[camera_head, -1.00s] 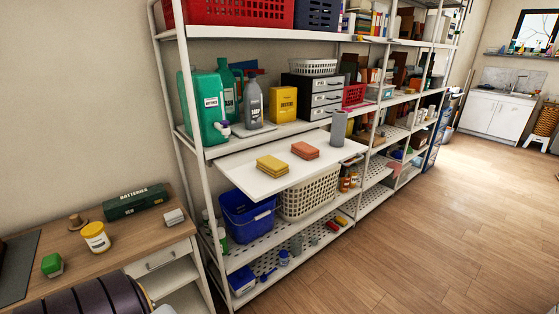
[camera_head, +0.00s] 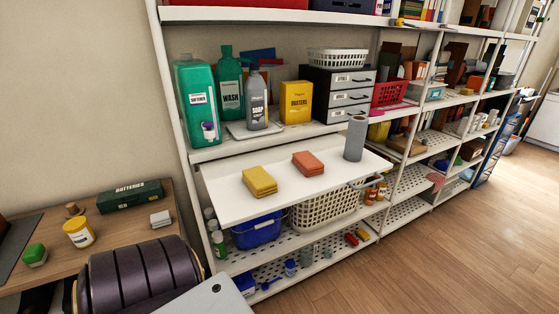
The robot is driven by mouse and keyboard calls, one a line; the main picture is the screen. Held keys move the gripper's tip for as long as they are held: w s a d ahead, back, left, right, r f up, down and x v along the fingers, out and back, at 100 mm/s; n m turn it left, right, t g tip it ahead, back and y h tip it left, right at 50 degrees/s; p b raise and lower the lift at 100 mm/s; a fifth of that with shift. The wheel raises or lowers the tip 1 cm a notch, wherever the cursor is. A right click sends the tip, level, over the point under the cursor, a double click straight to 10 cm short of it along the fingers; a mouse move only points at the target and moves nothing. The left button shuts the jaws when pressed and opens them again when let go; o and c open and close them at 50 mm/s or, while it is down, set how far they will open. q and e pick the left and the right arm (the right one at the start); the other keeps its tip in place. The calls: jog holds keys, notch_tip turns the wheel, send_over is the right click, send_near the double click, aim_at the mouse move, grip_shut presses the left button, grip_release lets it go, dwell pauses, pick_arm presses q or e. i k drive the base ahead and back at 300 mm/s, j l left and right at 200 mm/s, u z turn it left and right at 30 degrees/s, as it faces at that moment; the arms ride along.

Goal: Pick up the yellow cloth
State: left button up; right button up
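The yellow cloth (camera_head: 259,181) lies folded on the white pull-out shelf board (camera_head: 225,205), towards its left side. An orange cloth (camera_head: 308,163) of similar shape lies to its right, a little apart. A grey roll (camera_head: 355,138) stands upright at the board's right end. Part of my own arm, dark and ribbed with a pale link, shows at the lower left. Neither of my grippers is in view.
Above the board, a shelf holds green bottles (camera_head: 197,100), a soap bottle (camera_head: 256,101), a yellow dusters box (camera_head: 296,102) and grey drawers (camera_head: 337,92). Below are a blue bin (camera_head: 254,232) and a white basket (camera_head: 326,208). A wooden desk (camera_head: 110,228) stands left. Floor at right is clear.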

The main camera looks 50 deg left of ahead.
aim_at(261, 184)
jog(key=i+u, duration=0.1)
jog(key=i, duration=0.3)
jog(key=i+l, duration=0.15)
jog(key=i, duration=0.25)
jog(key=i+l+u, duration=0.15)
jog(key=i+u, duration=0.25)
jog(key=i+l+u, duration=0.2)
jog(key=u, duration=0.25)
jog(key=i+l+u, duration=0.2)
jog(key=u, duration=0.25)
jog(key=i+l+u, duration=0.2)
jog(key=u, duration=0.2)
jog(key=i+l+u, duration=0.1)
jog(key=u, duration=0.35)
jog(key=l+u, duration=0.25)
jog(key=u, duration=0.2)
jog(key=i+l+u, duration=0.1)
jog(key=u, duration=0.3)
jog(key=l+u, duration=0.65)
jog(key=u, duration=0.25)
jog(key=i+l+u, duration=0.1)
jog(key=l+u, duration=0.15)
jog(key=u, duration=0.2)
jog(key=l+u, duration=0.55)
jog(key=l, duration=0.15)
